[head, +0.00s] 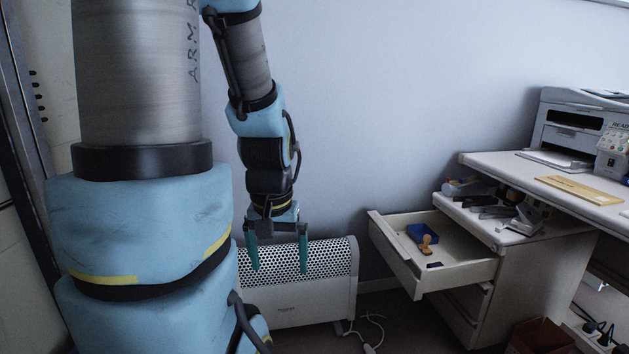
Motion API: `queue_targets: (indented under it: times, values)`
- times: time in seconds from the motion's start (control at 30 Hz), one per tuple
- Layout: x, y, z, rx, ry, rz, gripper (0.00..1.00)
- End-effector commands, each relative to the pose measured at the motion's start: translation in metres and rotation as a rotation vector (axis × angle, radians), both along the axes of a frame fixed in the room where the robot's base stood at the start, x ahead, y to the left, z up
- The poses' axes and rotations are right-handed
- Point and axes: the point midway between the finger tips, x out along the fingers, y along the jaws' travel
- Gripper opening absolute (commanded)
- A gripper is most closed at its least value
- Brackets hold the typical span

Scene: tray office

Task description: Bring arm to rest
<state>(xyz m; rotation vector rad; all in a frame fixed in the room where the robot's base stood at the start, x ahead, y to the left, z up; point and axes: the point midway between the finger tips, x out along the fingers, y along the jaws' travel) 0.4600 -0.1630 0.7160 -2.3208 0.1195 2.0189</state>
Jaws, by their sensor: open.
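My gripper (278,262) hangs at the end of my arm in the head view, pointing down. Its two teal fingers are apart and nothing is between them. Behind the fingers is a white heater with a perforated front. My arm is bent, with its large blue and grey links filling the left of the view. The gripper is left of the open drawer and apart from it.
The open drawer (392,250) holds a blue box (422,233) and a wooden-handled stamp (427,243). The heater (300,312) stands by the wall. A desk with a printer (575,130) and a yellow envelope (578,190) is at right. Cables lie on the floor.

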Motion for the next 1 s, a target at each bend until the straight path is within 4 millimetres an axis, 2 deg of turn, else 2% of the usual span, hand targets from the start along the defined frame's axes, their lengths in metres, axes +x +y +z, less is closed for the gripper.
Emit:
queue_targets:
  times: [0.03, 0.4, 0.6, 0.8, 1.0]
  values:
    - [0.000, 0.000, 0.033, 0.000, 0.000, 0.000, 1.00]
    - [0.000, 0.000, 0.145, 0.000, 0.000, 0.000, 1.00]
    - [0.000, 0.000, 0.198, 0.000, 0.000, 0.000, 1.00]
    - [0.000, 0.000, 0.221, 0.000, 0.000, 0.000, 1.00]
    - [0.000, 0.000, 0.222, 0.000, 0.000, 0.000, 1.00]
